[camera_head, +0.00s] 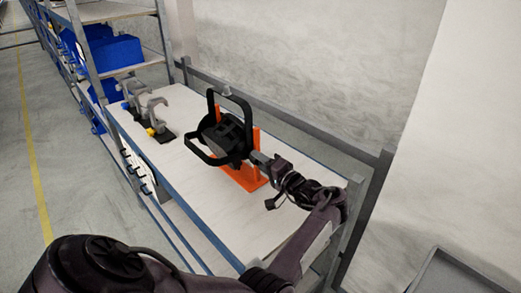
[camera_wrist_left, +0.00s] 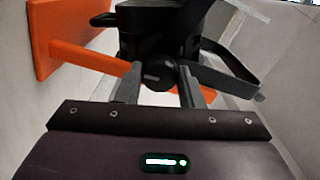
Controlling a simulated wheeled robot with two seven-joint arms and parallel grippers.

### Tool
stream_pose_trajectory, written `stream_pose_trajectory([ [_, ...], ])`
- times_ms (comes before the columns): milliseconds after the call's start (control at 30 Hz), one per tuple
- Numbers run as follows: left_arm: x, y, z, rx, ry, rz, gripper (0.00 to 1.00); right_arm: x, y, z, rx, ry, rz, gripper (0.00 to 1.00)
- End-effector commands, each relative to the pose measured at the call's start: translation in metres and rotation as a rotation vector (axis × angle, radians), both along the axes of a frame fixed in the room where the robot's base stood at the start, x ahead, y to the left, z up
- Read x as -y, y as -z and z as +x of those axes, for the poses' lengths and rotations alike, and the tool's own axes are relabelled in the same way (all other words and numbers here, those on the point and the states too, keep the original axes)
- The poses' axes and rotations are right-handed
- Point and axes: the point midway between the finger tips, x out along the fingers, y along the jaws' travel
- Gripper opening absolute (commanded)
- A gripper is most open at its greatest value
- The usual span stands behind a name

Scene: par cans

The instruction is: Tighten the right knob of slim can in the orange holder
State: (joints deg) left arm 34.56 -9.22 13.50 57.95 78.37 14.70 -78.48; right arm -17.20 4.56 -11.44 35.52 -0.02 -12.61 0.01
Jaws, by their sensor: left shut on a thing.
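The black slim can (camera_head: 222,135) sits in the orange holder (camera_head: 243,177) on the table, with its black yoke frame sticking out around it. My left gripper (camera_head: 257,158) reaches it from the right side of the picture, at the can's right side. In the left wrist view, the round black knob (camera_wrist_left: 158,76) lies between the two fingers of my left gripper (camera_wrist_left: 160,82), which is shut on it. The can (camera_wrist_left: 160,30) and the orange holder (camera_wrist_left: 65,28) show just beyond. In the head view the knob is mostly hidden by the fingers. My right gripper is not in view.
The light tabletop (camera_head: 200,200) is clear in front of the holder. Grey clamps (camera_head: 153,113) stand at its far left end. Blue bins (camera_head: 115,52) sit on a shelf rack behind. A metal rail and wall bound the table's right side.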

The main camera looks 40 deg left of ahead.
Motion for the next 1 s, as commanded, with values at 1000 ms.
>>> stream_pose_trajectory([
  [1000,0.000,0.001,-0.001,-0.681,-0.001,0.057,0.11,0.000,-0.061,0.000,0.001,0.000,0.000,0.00],
])
